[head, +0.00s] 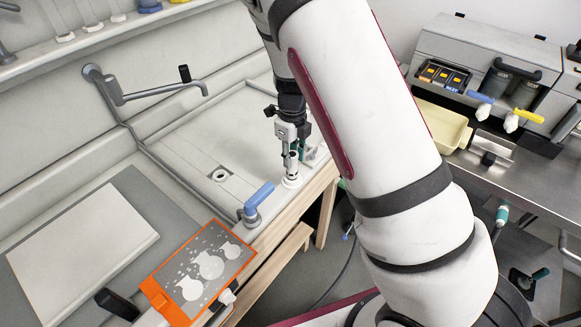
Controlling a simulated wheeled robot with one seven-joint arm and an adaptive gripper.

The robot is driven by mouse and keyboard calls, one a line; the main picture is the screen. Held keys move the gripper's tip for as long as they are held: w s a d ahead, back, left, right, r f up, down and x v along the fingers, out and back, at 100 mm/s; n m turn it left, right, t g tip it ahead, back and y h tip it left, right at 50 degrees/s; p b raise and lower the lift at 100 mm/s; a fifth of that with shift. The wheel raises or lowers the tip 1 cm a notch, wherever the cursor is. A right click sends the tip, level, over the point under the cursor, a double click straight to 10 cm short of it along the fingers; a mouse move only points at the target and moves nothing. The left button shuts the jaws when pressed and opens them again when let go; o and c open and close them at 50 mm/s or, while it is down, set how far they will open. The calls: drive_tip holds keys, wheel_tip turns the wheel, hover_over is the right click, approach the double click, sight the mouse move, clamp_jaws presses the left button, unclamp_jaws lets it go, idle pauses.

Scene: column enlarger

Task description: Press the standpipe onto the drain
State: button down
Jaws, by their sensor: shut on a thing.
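My gripper (291,152) points down over the front right part of the pale sink (190,130). It is shut on the white standpipe (293,170), a short upright tube whose upper part is partly hidden between the fingers. The tube ends in a wider white ring (291,182) near the sink's front edge; I cannot tell whether this ring belongs to the pipe or touches the surface. A round drain (220,175) with a dark centre lies in the sink floor, to the left of the gripper and apart from it.
A blue-handled tap (259,197) stands at the front edge, left of the pipe. A wall faucet (150,92) reaches over the sink's back. An orange-framed picture panel (200,265) and a white board (80,255) lie front left. A cream tray (438,125) stands right.

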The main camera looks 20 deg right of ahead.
drive_tip(key=shift+r+p, duration=0.7)
drive_tip(key=shift+r, duration=1.85)
drive_tip(key=shift+w, duration=0.1)
drive_tip(key=shift+w+a+b, duration=5.9)
drive_tip(key=shift+w+a, duration=3.25)
drive_tip(key=shift+a, duration=1.5)
wheel_tip(320, 180, down, 15)
drive_tip(key=b, duration=0.2)
